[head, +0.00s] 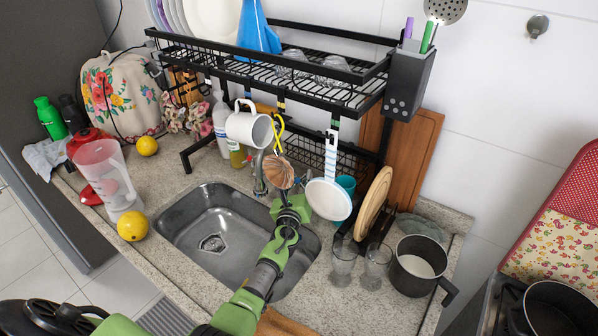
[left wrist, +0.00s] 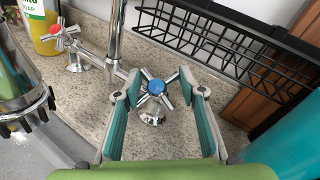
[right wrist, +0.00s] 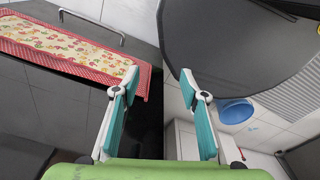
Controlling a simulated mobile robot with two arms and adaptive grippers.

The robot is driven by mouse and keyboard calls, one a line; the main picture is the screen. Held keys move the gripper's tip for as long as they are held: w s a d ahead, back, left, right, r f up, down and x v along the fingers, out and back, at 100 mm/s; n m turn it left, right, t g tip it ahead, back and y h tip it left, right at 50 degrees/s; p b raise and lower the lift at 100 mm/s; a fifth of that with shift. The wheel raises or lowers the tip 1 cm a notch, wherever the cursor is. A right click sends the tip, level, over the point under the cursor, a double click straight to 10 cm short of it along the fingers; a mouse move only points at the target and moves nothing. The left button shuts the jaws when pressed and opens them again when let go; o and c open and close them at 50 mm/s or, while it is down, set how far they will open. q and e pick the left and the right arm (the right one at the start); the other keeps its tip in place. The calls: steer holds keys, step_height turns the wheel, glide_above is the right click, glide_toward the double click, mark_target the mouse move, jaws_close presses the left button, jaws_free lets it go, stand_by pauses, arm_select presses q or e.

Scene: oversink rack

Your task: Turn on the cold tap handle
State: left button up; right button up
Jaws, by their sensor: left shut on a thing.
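The cold tap handle (left wrist: 156,87), a chrome cross with a blue centre, sits between the fingertips of my left gripper (left wrist: 161,84) in the left wrist view. The fingers are shut on its spokes from both sides. The red-centred handle (left wrist: 57,29) stands to the left, past the chrome tap spout (left wrist: 115,40). In the head view my left gripper (head: 291,205) reaches over the sink to its back edge, and the cold handle is hidden there. My right gripper (right wrist: 160,82) is open and empty in the right wrist view, away from the sink.
A black dish rack (head: 270,85) stands over the sink (head: 185,235). A white pan (head: 328,199), hanging utensils and a white mug (head: 248,128) hang close around my left gripper. Glasses (head: 343,262) and a dark pot (head: 418,262) stand to the right.

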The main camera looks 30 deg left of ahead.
arm_select(q)
steer(key=shift+d+f+n+g+y+p, duration=0.1)
steer(key=shift+f+n+g+y+p, duration=0.1)
steer(key=shift+n+g+y+p, duration=0.95)
steer(key=shift+n+b, duration=0.4)
steer(key=shift+n, duration=0.05)
steer(key=shift+s+f+n, duration=0.1)
steer(key=shift+f+n, duration=0.05)
steer(key=shift+n, duration=0.15)
steer(key=o, duration=1.1)
steer(key=shift+r, duration=0.2)
